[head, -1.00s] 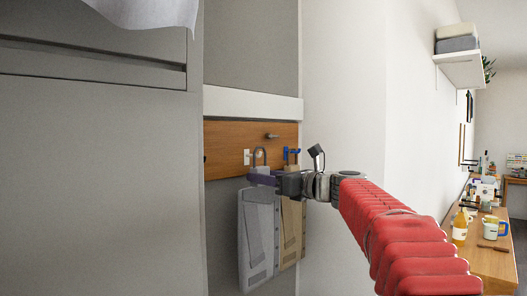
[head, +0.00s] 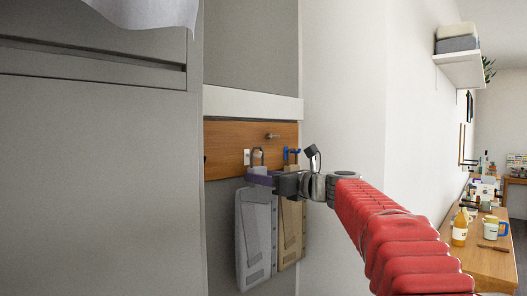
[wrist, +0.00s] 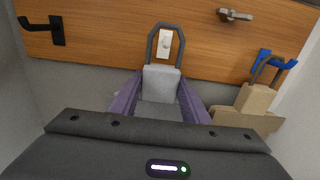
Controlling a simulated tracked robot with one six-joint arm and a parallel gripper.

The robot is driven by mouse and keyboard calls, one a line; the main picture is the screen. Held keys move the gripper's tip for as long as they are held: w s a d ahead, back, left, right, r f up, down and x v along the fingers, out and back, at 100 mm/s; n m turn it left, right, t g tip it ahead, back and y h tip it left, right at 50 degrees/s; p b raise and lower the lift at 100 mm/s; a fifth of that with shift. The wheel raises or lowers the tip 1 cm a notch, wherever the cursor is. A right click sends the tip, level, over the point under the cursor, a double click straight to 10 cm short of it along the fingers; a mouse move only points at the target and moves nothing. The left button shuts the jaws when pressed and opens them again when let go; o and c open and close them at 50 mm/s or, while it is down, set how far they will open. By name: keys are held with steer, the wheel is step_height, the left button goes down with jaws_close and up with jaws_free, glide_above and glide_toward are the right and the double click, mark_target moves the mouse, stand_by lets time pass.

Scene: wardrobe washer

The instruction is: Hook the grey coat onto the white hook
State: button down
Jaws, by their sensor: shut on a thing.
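The grey coat (head: 254,240) hangs below my gripper (head: 261,178) in the head view. My gripper is shut on the coat's light grey top block (wrist: 161,84), with a purple finger on each side of it in the wrist view. A dark grey loop rises from that block. The white hook (wrist: 165,42) on the wooden board shows inside the loop's outline. The white hook also shows just left of the loop in the head view (head: 247,157). I cannot tell whether the loop is over the hook or in front of it. The coat's lower part is hidden in the wrist view.
A tan coat (head: 290,235) hangs close on the right, by the blue hook (wrist: 275,62). A metal hook (wrist: 235,15) is higher on the wooden board (wrist: 110,30), and a black hook (wrist: 57,30) is at left. A grey panel (head: 100,190) stands at left.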

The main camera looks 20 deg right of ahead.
steer(key=shift+w+a+r, duration=0.1)
steer(key=shift+w+a, duration=0.05)
steer(key=shift+w, duration=0.05)
steer(key=shift+w+a+f, duration=0.25)
steer(key=shift+w+f, duration=0.1)
steer(key=shift+w, duration=0.1)
stand_by(1.2)
steer(key=shift+w+a+f, duration=0.1)
steer(key=shift+f, duration=0.3)
stand_by(1.1)
steer(key=c, duration=1.4)
jaws_free()
steer(key=o, duration=0.5)
steer(key=shift+f, duration=0.1)
steer(key=v, duration=1.3)
steer(key=shift+s+d, duration=0.25)
steer(key=shift+d, duration=0.05)
